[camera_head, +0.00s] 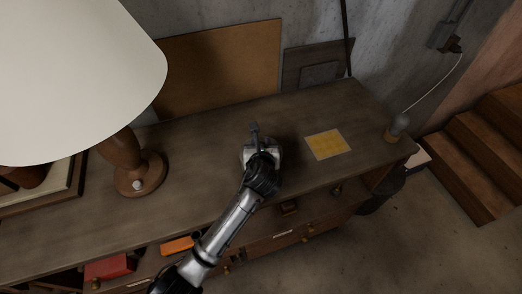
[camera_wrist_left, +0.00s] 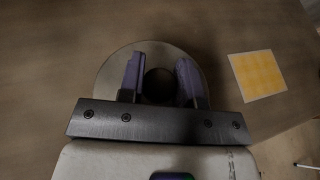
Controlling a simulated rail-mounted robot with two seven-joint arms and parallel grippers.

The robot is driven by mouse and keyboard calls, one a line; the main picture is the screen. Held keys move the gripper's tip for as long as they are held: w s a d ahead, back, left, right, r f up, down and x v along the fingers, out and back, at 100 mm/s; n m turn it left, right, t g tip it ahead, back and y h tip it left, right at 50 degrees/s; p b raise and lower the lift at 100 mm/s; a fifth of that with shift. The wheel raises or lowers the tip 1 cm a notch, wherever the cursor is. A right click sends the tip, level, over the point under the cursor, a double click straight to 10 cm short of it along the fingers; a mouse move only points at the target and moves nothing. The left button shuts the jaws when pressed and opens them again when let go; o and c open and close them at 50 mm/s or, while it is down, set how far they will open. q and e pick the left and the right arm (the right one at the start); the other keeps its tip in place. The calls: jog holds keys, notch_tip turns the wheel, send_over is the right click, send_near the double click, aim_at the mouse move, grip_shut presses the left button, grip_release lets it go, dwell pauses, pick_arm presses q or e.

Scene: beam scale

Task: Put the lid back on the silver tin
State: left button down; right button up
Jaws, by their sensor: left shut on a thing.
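My left gripper (camera_head: 256,146) is over the middle of the wooden cabinet top, pointing down. In the left wrist view its two fingers (camera_wrist_left: 160,62) are shut on the dark round knob (camera_wrist_left: 158,87) of a round, pale grey lid (camera_wrist_left: 112,74). The lid looks flat and shows around both fingers. In the head view the gripper mostly covers the lid, with only pale metal showing beside it. I cannot make out the silver tin apart from the lid; whether it is under the lid is hidden. My right gripper is in neither view.
A yellow patterned square (camera_head: 327,145) lies right of the gripper. A lamp with a wooden base (camera_head: 139,174) and a big white shade (camera_head: 75,75) stands left. Boards (camera_head: 222,68) lean behind. Bare top lies between.

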pick_arm(q)
notch_tip(320, 180, down, 4)
jog(key=shift+r, duration=0.25)
jog(key=c, duration=0.8)
grip_release()
jog(key=shift+f, duration=0.1)
jog(key=shift+s+r, duration=0.35)
jog(key=shift+s, duration=0.25)
jog(key=v, duration=1)
jog(key=shift+s+r, duration=0.2)
jog(key=shift+s, duration=0.15)
